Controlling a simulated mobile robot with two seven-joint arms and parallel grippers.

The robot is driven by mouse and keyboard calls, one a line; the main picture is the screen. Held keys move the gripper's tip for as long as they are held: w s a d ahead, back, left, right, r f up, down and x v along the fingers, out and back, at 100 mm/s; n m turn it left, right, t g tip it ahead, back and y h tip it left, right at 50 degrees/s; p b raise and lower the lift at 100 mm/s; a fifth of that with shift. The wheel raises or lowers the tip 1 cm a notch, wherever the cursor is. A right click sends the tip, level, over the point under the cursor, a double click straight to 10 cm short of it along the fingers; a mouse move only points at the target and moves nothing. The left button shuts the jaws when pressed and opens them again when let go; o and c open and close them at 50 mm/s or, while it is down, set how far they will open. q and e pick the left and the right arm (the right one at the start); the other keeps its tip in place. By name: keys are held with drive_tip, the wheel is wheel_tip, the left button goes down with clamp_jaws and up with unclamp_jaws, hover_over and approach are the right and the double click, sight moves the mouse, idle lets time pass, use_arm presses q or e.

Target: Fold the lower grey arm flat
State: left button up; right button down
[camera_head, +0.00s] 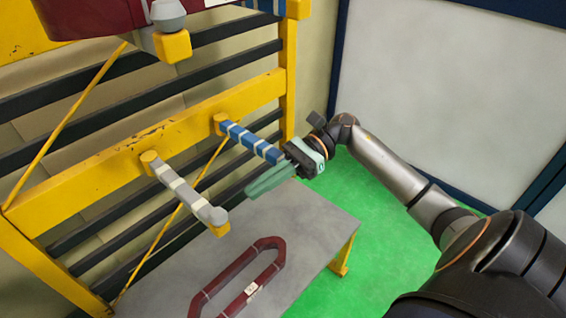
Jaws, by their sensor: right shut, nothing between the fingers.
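The lower grey arm (185,190) sticks out from the yellow frame beam, with pale bands along it and a yellow tip at its free end. It is not flat against the beam. A blue banded arm (250,141) sticks out from the same beam to its right. My right gripper (250,191) is shut and empty. Its greenish fingers point left, just right of the grey arm's free end and apart from it as far as I can tell. The gripper body is beside the blue arm's free end; whether they touch is unclear. My left gripper is not in view.
A grey table (312,222) below carries a dark red loop-shaped coil (240,280). A yellow frame (95,185) with dark rails stands behind at left. A dark red part with a grey-and-yellow end (172,45) hangs at upper left. Green floor (375,230) is open at right.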

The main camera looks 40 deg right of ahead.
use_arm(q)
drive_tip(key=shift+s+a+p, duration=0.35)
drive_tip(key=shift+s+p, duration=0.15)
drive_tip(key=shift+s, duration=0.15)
use_arm(e)
drive_tip(key=a, duration=0.4)
drive_tip(key=shift+w+a+f, duration=0.1)
drive_tip(key=shift+a+f, duration=0.1)
drive_tip(key=shift+f, duration=0.2)
drive_tip(key=shift+a, duration=0.1)
